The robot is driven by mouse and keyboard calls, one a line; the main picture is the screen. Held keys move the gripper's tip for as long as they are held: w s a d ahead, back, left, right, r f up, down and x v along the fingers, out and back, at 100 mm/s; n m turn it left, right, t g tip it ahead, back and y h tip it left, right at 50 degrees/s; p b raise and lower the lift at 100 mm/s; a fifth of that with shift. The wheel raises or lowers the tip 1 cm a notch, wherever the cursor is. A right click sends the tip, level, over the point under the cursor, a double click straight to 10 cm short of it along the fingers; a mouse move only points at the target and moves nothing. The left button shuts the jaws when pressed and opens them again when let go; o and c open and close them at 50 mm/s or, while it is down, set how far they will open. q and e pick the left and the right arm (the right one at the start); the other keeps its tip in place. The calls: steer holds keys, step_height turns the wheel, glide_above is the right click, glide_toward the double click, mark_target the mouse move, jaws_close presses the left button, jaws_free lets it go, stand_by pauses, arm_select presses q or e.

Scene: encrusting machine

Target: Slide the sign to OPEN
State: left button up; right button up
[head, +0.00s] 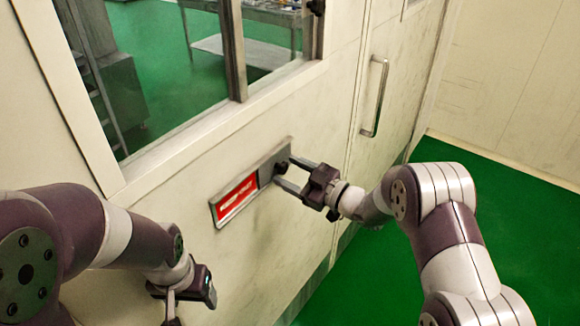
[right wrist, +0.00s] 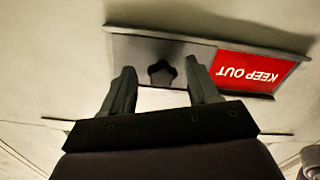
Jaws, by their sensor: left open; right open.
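The sign (head: 238,202) is a tilted rectangular frame on the cream wall below the window. Its left part shows a red panel, which reads KEEP OUT upside down in the right wrist view (right wrist: 247,73). A grey sliding cover (head: 268,171) hides the right part. The cover bears a dark knob (right wrist: 161,72). My right gripper (head: 285,171) is open at the cover, with one finger on each side of the knob; I cannot tell whether they touch it. My left gripper (head: 186,297) is open and empty at the lower left, away from the sign.
A door with a long metal handle (head: 375,97) is right of the sign. The window (head: 180,70) above the sign shows a table and a ladder behind it. The green floor (head: 500,240) is clear at the right.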

steer(key=shift+a+r, duration=0.1)
steer(key=shift+a, duration=0.2)
steer(key=shift+w, duration=0.1)
steer(key=shift+c, duration=0.2)
jaws_close()
steer(key=s+a, duration=0.2)
steer(key=s, duration=0.1)
steer(key=s+a+b, duration=0.1)
steer(key=s+a, duration=0.2)
steer(key=s, duration=0.1)
steer(key=s+a, duration=0.3)
steer(key=shift+s+b, duration=0.3)
steer(key=shift+s, duration=0.05)
steer(key=shift+d, duration=0.1)
